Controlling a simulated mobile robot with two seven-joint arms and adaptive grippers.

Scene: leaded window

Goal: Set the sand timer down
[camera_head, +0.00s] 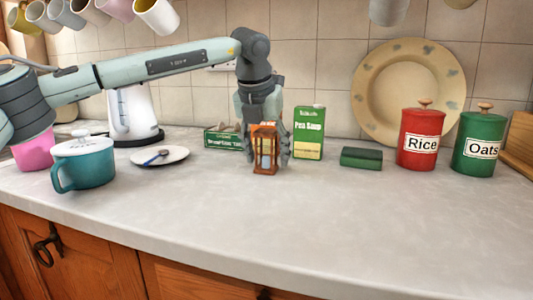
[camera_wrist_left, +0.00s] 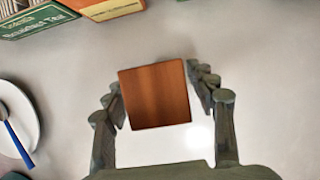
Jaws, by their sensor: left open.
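The sand timer (camera_head: 265,150) has an orange-brown wooden frame and stands upright on the grey worktop. In the left wrist view its square wooden top (camera_wrist_left: 155,96) shows from above, between the fingers. My left gripper (camera_head: 267,152) comes down from above with its fingers on either side of the timer. In the left wrist view the left gripper (camera_wrist_left: 160,108) is open, with a finger close to each side of the wooden top. I cannot tell if either finger touches it. The timer's glass is partly hidden behind its posts. My right gripper is not in view.
A green-and-yellow Pea Soup box (camera_head: 308,133) stands just right of the timer, and a green tea box (camera_head: 222,139) lies behind left. A saucer with a spoon (camera_head: 160,156) and a teal pot (camera_head: 84,164) are left. A dark green block (camera_head: 361,158) is right. The front worktop is clear.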

